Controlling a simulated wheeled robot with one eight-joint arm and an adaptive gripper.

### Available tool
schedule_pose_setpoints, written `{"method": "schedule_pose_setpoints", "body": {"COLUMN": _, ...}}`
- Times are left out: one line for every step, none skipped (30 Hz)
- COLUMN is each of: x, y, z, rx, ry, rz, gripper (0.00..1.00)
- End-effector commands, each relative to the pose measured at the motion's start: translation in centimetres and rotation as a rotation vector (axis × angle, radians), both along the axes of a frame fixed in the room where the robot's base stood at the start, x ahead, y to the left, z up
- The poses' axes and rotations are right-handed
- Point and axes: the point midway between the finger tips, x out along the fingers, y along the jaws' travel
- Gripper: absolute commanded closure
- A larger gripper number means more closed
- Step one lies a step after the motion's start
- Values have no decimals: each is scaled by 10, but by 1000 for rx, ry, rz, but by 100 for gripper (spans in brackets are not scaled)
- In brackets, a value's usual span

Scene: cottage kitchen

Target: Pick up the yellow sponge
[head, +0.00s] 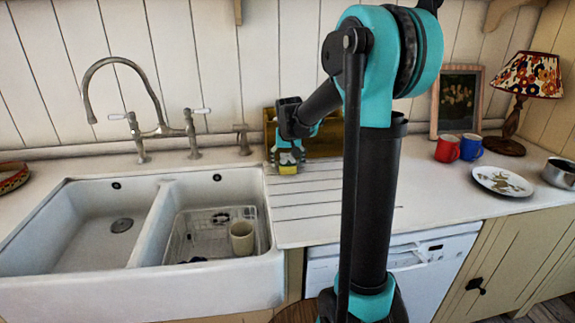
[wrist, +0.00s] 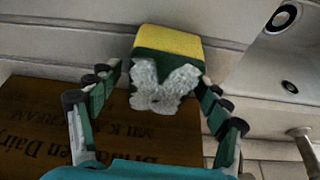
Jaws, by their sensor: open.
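The yellow sponge (wrist: 170,41) has a yellow top and a dark green layer in the wrist view. A rough whitish-grey piece (wrist: 163,88) is right against it on the near side; I cannot tell what it is. My gripper (wrist: 163,82) is open, with one finger on each side of the whitish piece and gaps showing. In the head view my gripper (head: 288,156) is low over the drainboard, right of the sink. Only a small yellow part of the sponge (head: 288,170) shows below it.
A wooden crate with dark lettering (wrist: 50,118) is close to my gripper, against the wall. The double sink (head: 150,215) is to the left, with a beige cup (head: 242,238) in it. Red (head: 447,149) and blue (head: 471,147) mugs and a plate (head: 502,181) stand farther right.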

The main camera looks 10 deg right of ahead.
Motion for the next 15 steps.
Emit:
{"method": "schedule_pose_setpoints", "body": {"x": 0, "y": 0, "z": 0, "rx": 0, "ry": 0, "rz": 0, "gripper": 22}}
{"method": "schedule_pose_setpoints", "body": {"x": 0, "y": 0, "z": 0, "rx": 0, "ry": 0, "rz": 0, "gripper": 22}}
{"method": "schedule_pose_setpoints", "body": {"x": 0, "y": 0, "z": 0, "rx": 0, "ry": 0, "rz": 0, "gripper": 22}}
{"method": "schedule_pose_setpoints", "body": {"x": 0, "y": 0, "z": 0, "rx": 0, "ry": 0, "rz": 0, "gripper": 22}}
{"method": "schedule_pose_setpoints", "body": {"x": 0, "y": 0, "z": 0, "rx": 0, "ry": 0, "rz": 0, "gripper": 22}}
{"method": "schedule_pose_setpoints", "body": {"x": 0, "y": 0, "z": 0, "rx": 0, "ry": 0, "rz": 0, "gripper": 22}}
{"method": "schedule_pose_setpoints", "body": {"x": 0, "y": 0, "z": 0, "rx": 0, "ry": 0, "rz": 0, "gripper": 22}}
{"method": "schedule_pose_setpoints", "body": {"x": 0, "y": 0, "z": 0, "rx": 0, "ry": 0, "rz": 0, "gripper": 24}}
{"method": "schedule_pose_setpoints", "body": {"x": 0, "y": 0, "z": 0, "rx": 0, "ry": 0, "rz": 0, "gripper": 29}}
{"method": "schedule_pose_setpoints", "body": {"x": 0, "y": 0, "z": 0, "rx": 0, "ry": 0, "rz": 0, "gripper": 32}}
{"method": "schedule_pose_setpoints", "body": {"x": 0, "y": 0, "z": 0, "rx": 0, "ry": 0, "rz": 0, "gripper": 36}}
{"method": "schedule_pose_setpoints", "body": {"x": 0, "y": 0, "z": 0, "rx": 0, "ry": 0, "rz": 0, "gripper": 41}}
{"method": "schedule_pose_setpoints", "body": {"x": 0, "y": 0, "z": 0, "rx": 0, "ry": 0, "rz": 0, "gripper": 45}}
{"method": "schedule_pose_setpoints", "body": {"x": 0, "y": 0, "z": 0, "rx": 0, "ry": 0, "rz": 0, "gripper": 48}}
{"method": "schedule_pose_setpoints", "body": {"x": 0, "y": 0, "z": 0, "rx": 0, "ry": 0, "rz": 0, "gripper": 53}}
